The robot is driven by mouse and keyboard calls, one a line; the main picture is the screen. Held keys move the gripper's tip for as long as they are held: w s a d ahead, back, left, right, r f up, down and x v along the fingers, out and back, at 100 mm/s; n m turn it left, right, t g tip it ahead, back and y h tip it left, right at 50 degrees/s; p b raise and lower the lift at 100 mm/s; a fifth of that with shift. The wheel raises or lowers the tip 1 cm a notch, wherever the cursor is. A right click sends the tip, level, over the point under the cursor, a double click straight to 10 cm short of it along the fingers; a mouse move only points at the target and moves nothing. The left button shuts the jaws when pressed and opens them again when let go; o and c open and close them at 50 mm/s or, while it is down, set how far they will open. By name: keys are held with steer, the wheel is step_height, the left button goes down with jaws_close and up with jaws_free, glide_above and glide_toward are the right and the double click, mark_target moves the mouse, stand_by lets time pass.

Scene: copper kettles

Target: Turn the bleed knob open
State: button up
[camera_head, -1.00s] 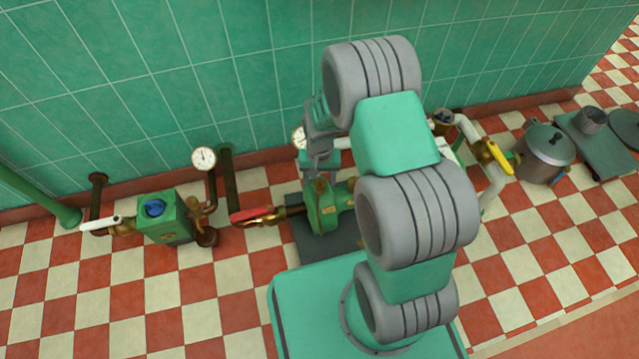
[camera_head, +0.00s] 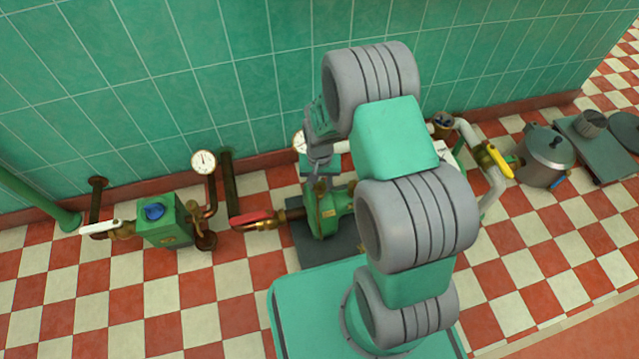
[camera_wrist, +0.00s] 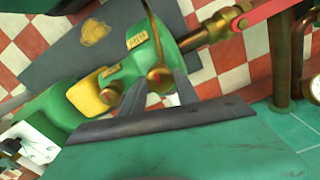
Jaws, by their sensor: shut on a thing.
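The bleed knob (camera_wrist: 160,76) is a small round brass knob on the green pump body (camera_wrist: 120,62), seen in the wrist view. My gripper (camera_wrist: 160,84) has its two grey fingers on either side of the knob and is shut on it. In the head view my gripper (camera_head: 319,170) reaches down at the top of the green pump (camera_head: 326,214). The knob is hidden there behind the fingers, and its turned angle cannot be told.
A red lever (camera_head: 250,218) sits on the pipe left of the pump. Further left stand a pressure gauge (camera_head: 203,161) and a green box with a blue knob (camera_head: 154,211). A yellow lever (camera_head: 499,160) and a grey pot (camera_head: 547,150) are at right. The tiled wall is close behind.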

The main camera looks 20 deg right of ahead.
steer(key=shift+n, duration=0.3)
jaws_close()
steer(key=n+p, duration=0.2)
steer(key=n, duration=0.1)
steer(key=shift+r, duration=0.1)
steer(key=n+p, duration=0.1)
steer(key=n, duration=0.4)
steer(key=shift+n+p, duration=0.3)
steer(key=shift+n, duration=0.1)
steer(key=n+p, duration=0.1)
steer(key=n, duration=0.3)
steer(key=shift+n+p, duration=0.35)
steer(key=shift+n, duration=1.95)
steer(key=o, duration=1.3)
jaws_free()
